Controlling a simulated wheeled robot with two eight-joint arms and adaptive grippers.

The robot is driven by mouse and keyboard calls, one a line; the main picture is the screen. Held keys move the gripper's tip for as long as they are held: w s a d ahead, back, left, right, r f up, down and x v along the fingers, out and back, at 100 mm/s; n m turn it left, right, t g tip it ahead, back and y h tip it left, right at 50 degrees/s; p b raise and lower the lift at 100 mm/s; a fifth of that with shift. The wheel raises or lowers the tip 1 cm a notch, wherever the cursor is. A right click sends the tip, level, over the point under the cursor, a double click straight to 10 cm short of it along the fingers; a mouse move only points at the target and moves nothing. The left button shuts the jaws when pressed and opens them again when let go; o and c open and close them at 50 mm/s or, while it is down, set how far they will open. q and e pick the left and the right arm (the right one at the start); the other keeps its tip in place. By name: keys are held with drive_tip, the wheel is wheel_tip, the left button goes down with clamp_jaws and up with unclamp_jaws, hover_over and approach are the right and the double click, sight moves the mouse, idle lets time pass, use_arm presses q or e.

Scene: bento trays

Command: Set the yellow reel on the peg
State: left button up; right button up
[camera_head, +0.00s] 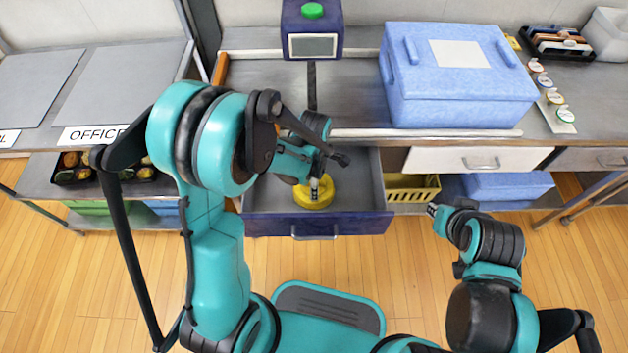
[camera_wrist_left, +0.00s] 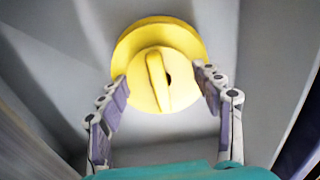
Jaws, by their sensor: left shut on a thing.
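The yellow reel (camera_head: 312,196) is in the open dark-blue drawer (camera_head: 345,224) below the worktop. In the left wrist view the reel (camera_wrist_left: 158,50) shows a round flange with a raised rib and a dark hole beside the rib. My left gripper (camera_wrist_left: 164,88) is shut on the reel, one finger at each side of it. In the head view this gripper (camera_head: 315,186) reaches down into the drawer. My right gripper (camera_head: 433,210) is to the right of the drawer, its jaw state too small to tell. I cannot make out a peg.
A blue lidded box (camera_head: 455,100) stands on the worktop, right of a purple device with a green button (camera_head: 312,11). A yellow basket (camera_head: 410,190) is beside the drawer. Drawer walls surround the left gripper.

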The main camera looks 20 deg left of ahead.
use_arm(q)
drive_tip(key=shift+f, duration=0.4)
idle(0.3)
drive_tip(key=o, duration=1.4)
drive_tip(key=shift+c, duration=0.2)
drive_tip(key=shift+o, duration=1.3)
drive_tip(key=shift+r, duration=0.1)
wheel_tip(320, 180, up, 15)
drive_tip(key=p, duration=1.1)
